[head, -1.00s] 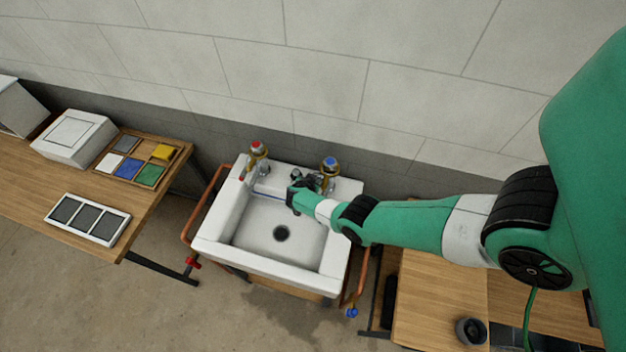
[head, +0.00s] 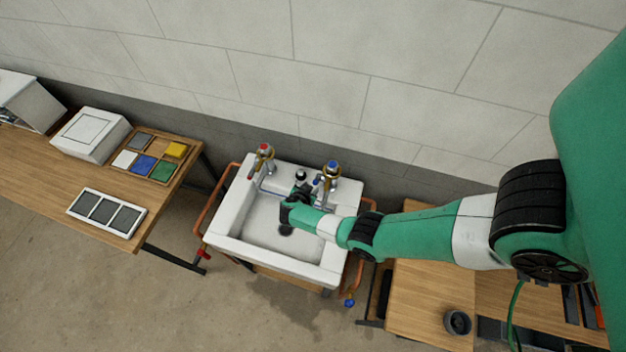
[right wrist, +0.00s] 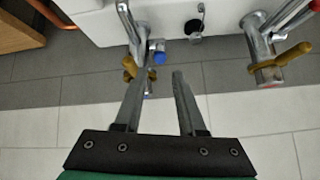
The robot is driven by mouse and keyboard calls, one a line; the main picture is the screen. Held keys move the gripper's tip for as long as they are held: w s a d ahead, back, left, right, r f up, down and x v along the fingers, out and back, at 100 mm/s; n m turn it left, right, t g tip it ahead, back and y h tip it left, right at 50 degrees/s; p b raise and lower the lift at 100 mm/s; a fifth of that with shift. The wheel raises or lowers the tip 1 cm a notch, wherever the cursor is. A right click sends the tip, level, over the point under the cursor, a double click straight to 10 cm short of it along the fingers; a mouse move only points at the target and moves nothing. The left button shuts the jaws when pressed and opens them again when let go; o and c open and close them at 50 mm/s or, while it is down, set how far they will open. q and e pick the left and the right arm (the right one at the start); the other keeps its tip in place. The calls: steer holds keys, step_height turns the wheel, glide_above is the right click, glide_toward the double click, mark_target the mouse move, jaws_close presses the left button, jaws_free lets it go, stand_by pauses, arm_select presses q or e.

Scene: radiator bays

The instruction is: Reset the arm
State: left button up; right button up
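My right arm (head: 430,232) reaches in from the right in the head view. Its gripper (head: 300,193) is over the back part of the white sink (head: 224,222), near the taps. In the right wrist view the two fingers of the gripper (right wrist: 160,78) stand apart with nothing held between them. The left finger overlaps the blue-capped tap (right wrist: 158,52) in that view; I cannot tell if they touch. The blue-capped tap (head: 333,168) also shows in the head view, right of the gripper. My left gripper is in neither view.
A red-capped tap (head: 264,153) stands at the sink's back left. A small black-topped fitting (head: 301,176) is between the taps. Copper pipes (head: 209,212) flank the sink. A left bench (head: 40,178) holds trays and a white box; a right bench (head: 420,285) holds a dark cup (head: 457,322).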

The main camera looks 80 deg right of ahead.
steer(key=shift+a+r, duration=0.15)
steer(key=shift+a, duration=0.1)
stand_by(0.4)
